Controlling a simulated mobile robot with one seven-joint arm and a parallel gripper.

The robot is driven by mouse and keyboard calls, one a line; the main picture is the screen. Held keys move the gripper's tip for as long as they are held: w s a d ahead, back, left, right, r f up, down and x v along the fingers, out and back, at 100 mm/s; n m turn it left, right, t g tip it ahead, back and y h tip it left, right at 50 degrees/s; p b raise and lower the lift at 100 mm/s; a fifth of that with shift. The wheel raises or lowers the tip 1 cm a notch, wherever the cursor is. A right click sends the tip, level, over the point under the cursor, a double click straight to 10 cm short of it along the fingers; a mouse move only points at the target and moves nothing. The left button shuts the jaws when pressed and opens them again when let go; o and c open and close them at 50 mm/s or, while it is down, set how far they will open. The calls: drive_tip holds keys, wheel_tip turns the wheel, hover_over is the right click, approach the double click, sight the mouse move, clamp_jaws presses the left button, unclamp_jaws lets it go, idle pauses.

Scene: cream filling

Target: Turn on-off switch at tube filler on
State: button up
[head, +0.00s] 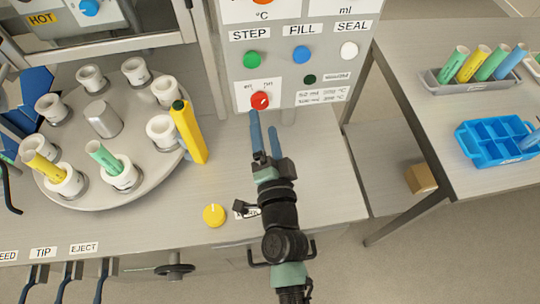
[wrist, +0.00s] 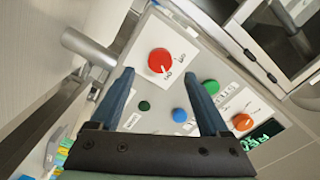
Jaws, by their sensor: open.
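The on-off switch (head: 260,100) is a round red knob on a white plate, low on the tube filler's grey panel (head: 234,72). It also shows in the wrist view (wrist: 159,60), above and between the fingertips. A light mark shows on the knob; the small labels beside it are too blurred to tell its setting. My gripper (head: 263,122) is open and empty, its two blue fingers pointing at the panel just below the knob in the head view. In the wrist view my gripper (wrist: 157,75) has a finger on each side of the knob; I see no contact.
Green (head: 252,59), blue (head: 302,54) and white (head: 349,50) buttons sit above the switch. A yellow knob (head: 214,215) is on the worktop. Right of the arm the worktop is clear.

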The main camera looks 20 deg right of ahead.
drive_tip(key=b+v, duration=0.1)
drive_tip(key=v, duration=0.6)
drive_tip(key=shift+s+b, duration=0.3)
drive_tip(key=shift+b, duration=0.05)
drive_tip(key=shift+a, duration=0.1)
drive_tip(key=w+a+r+n+t+y, duration=0.2)
drive_tip(key=w+a+r+n, duration=0.1)
drive_tip(key=r, duration=0.5)
drive_tip(key=w+a+r+n+t+y, duration=0.1)
drive_tip(key=w+a+r+n, duration=0.15)
drive_tip(key=r, duration=0.55)
drive_tip(key=w+a+r+n+t+y, duration=0.2)
drive_tip(key=w+r+n, duration=0.15)
drive_tip(key=r, duration=0.45)
drive_tip(key=s+a+r+n+t, duration=0.1)
drive_tip(key=s+r+n, duration=0.1)
drive_tip(key=r, duration=0.7)
drive_tip(key=s+a+r+n+t, duration=0.2)
drive_tip(key=s+r, duration=0.1)
drive_tip(key=r, duration=0.5)
drive_tip(key=s+a+r+n+t, duration=0.2)
drive_tip(key=s+r, duration=0.1)
drive_tip(key=r, duration=0.6)
drive_tip(key=shift+s+r, duration=0.35)
